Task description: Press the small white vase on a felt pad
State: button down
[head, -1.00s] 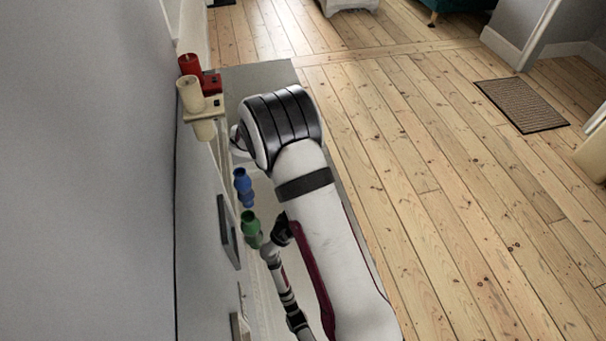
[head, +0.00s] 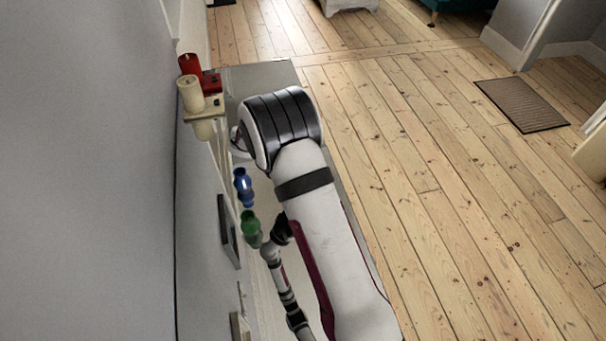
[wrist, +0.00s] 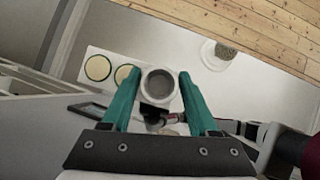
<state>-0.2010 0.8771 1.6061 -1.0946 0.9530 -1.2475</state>
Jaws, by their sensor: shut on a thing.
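In the wrist view the small white vase (wrist: 158,84) is seen from above, with its round grey opening facing the camera. My gripper (wrist: 158,74) has its teal fingers shut on the vase, one on each side. Just left of the vase lies a white board (wrist: 87,53) with two round pale pads with dark green rims, a left one (wrist: 98,68) and a right one (wrist: 125,74). The right pad is close beside the left finger. I cannot tell whether the vase's hidden base touches anything. In the head view my arm hides the gripper and the vase.
A white dish (wrist: 217,53) with grainy contents sits at the upper right of the wrist view. In the head view a blue vase (head: 243,187) and a green vase (head: 251,229) stand near the wall.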

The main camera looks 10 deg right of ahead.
jog(key=shift+f, duration=0.5)
dwell(1.5)
jog(key=shift+r, duration=3.6)
jog(key=shift+d, duration=0.1)
